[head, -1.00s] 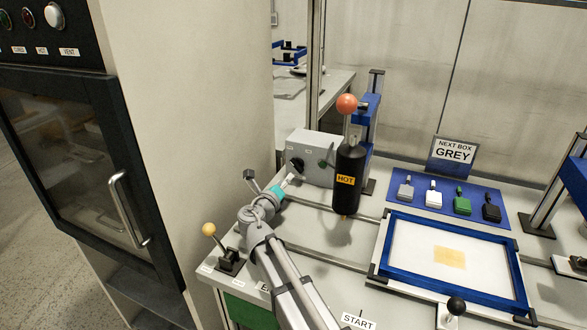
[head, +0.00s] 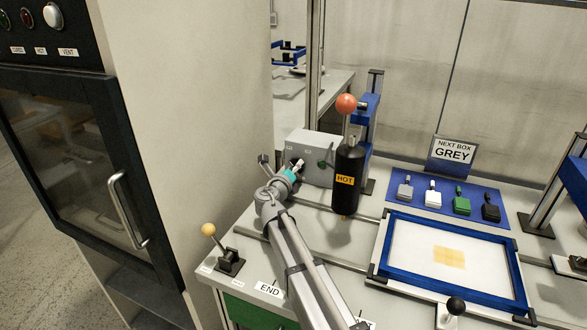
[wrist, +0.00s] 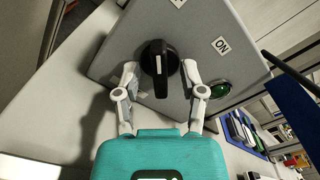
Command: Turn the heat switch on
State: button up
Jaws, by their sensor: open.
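The heat switch is a black rotary knob (wrist: 159,66) on the face of a grey control box (head: 308,146). In the wrist view its bar runs up and down the picture, with a white mark on it. My gripper (wrist: 160,76) is open, with one finger on each side of the knob. I cannot tell whether the fingers touch it. In the head view my gripper (head: 297,167) is at the box front and hides the knob.
A black cylinder marked "HOT" (head: 347,179) with an orange ball on top stands just right of the box. A yellow-knobbed lever (head: 209,230) is at the front left. A blue frame (head: 452,223) lies to the right. A tall cabinet wall (head: 190,120) rises at left.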

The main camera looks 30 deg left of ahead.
grip_shut()
jog(key=shift+m, duration=0.3)
jog(key=m, duration=0.8)
jog(key=shift+m, duration=0.4)
jog(key=m, duration=0.4)
jog(key=shift+m, duration=0.3)
jog(key=shift+d+m, duration=0.1)
jog(key=shift+m, duration=1.9)
grip_release()
